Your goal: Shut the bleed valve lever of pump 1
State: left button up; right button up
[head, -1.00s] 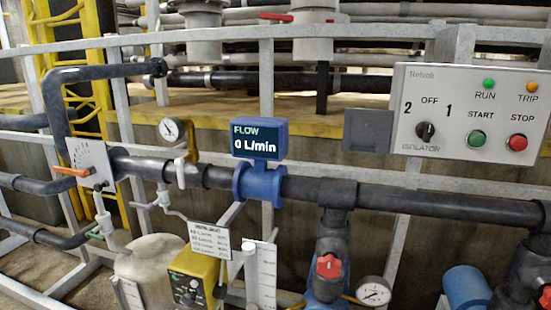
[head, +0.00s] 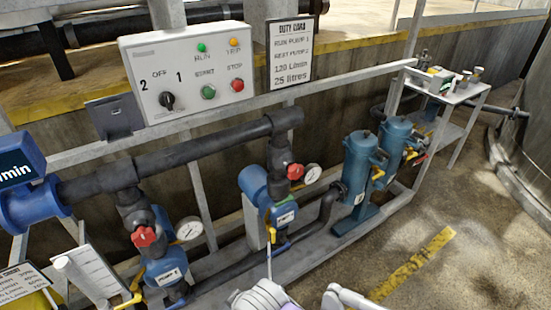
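Two blue pumps stand along the dark pipework in the head view. The left pump (head: 167,270) has a red handwheel (head: 144,237) above it and a yellow lever (head: 130,297) low on its left. The right pump (head: 284,216) has a red handwheel (head: 295,171) above it and a small yellow lever (head: 272,233) at its front left. The labels on the pumps are too small to read with certainty, so I cannot tell for sure which is pump 1. Pale parts of my arms show at the bottom edge, but neither gripper is clearly visible.
A control box (head: 188,72) with a selector knob hangs on the rail, beside a duty card (head: 291,50). Two blue filter housings (head: 358,166) with yellow levers stand right of the pumps. A white trolley (head: 450,92) is behind them. Open floor lies at the right.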

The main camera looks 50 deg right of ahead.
aim_at(273, 231)
jog(key=z, duration=2)
